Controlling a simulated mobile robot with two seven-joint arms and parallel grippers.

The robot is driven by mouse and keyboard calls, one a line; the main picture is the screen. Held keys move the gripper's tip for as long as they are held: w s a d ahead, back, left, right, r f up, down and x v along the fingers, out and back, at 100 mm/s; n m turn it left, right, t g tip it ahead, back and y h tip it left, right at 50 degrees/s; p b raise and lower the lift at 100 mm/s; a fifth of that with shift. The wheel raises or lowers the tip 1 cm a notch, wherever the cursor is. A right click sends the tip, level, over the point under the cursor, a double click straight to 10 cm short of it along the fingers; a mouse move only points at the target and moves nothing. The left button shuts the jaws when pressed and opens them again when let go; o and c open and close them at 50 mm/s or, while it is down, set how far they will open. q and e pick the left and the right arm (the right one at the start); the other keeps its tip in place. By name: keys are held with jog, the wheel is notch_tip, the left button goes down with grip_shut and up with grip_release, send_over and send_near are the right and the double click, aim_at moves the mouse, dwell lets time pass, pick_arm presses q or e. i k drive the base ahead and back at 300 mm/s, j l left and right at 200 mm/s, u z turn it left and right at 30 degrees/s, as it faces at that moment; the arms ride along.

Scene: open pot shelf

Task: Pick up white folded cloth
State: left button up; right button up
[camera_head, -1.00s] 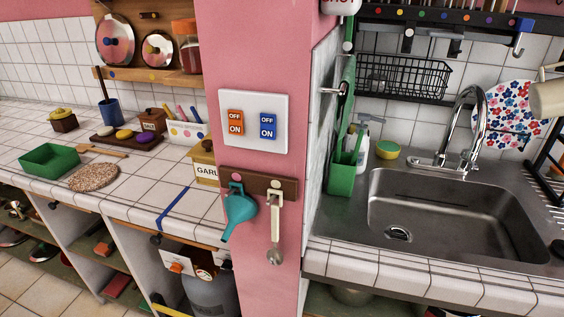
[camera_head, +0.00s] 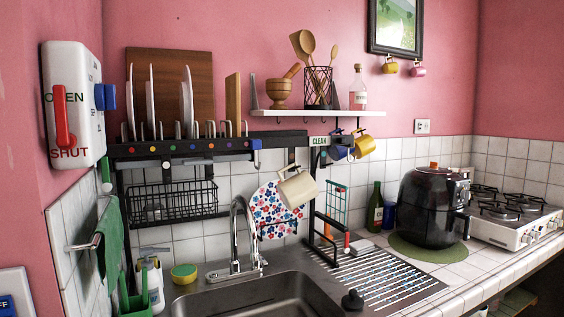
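I cannot make out a white folded cloth in this view. A green cloth (camera_head: 110,240) hangs from a wall rail at the left. Neither of my grippers is in view.
The steel sink (camera_head: 262,296) with its tall tap (camera_head: 238,235) fills the lower middle. A rack of plates (camera_head: 205,147) stands above it. To the right are a drainboard (camera_head: 385,285), a black air fryer (camera_head: 433,205) and a stove (camera_head: 510,212). Some tiled counter is free in front.

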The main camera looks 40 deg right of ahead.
aim_at(362, 247)
jog(key=z, duration=1.9)
jog(key=i+l, duration=0.2)
jog(key=l, duration=0.2)
jog(key=i+l+u, duration=0.15)
jog(key=l, duration=0.3)
jog(key=i+l, duration=0.2)
jog(key=l, duration=0.2)
jog(key=i+l+u, duration=0.1)
jog(key=l, duration=0.35)
jog(key=i+l+u, duration=0.1)
jog(key=l, duration=0.35)
jog(key=i+l, duration=0.25)
jog(key=l, duration=0.25)
jog(key=i+l+u, duration=0.1)
jog(key=l, duration=0.35)
jog(key=i+l+u, duration=0.1)
jog(key=l, duration=0.35)
